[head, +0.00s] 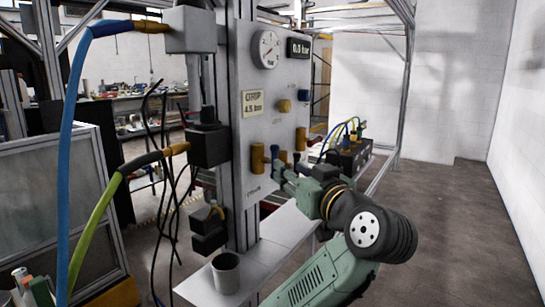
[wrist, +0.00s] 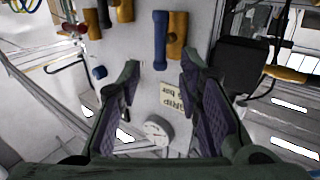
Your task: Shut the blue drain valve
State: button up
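A blue lever handle (head: 274,153) stands upright beside a brass-yellow valve body (head: 257,158), low on the grey panel. In the wrist view, which looks at the panel upside down, the blue handle (wrist: 160,40) runs parallel to the yellow body (wrist: 177,35). A second yellow fitting (wrist: 124,10) with a dark blue part (wrist: 103,12) is close by. I cannot read a label naming either as the drain valve. My gripper (wrist: 160,68) is open and empty, with the first handle ahead between its fingers. In the head view my gripper (head: 279,173) is at the panel's lower edge; contact is unclear.
The panel carries a round gauge (head: 266,50), a "0.0 bar" display (head: 299,48), a "GRIP 4.5 bar" sign (head: 256,103), a yellow knob (head: 285,106) and a blue knob (head: 304,94). A shelf (head: 280,236) below holds a grey cup (head: 226,272). Hoses hang left.

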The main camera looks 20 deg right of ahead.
jog(key=w+p, duration=0.2)
jog(key=w, duration=0.5)
jog(key=shift+w+a, duration=0.3)
jog(key=shift+w, duration=0.1)
jog(key=shift+c, duration=0.3)
grip_shut()
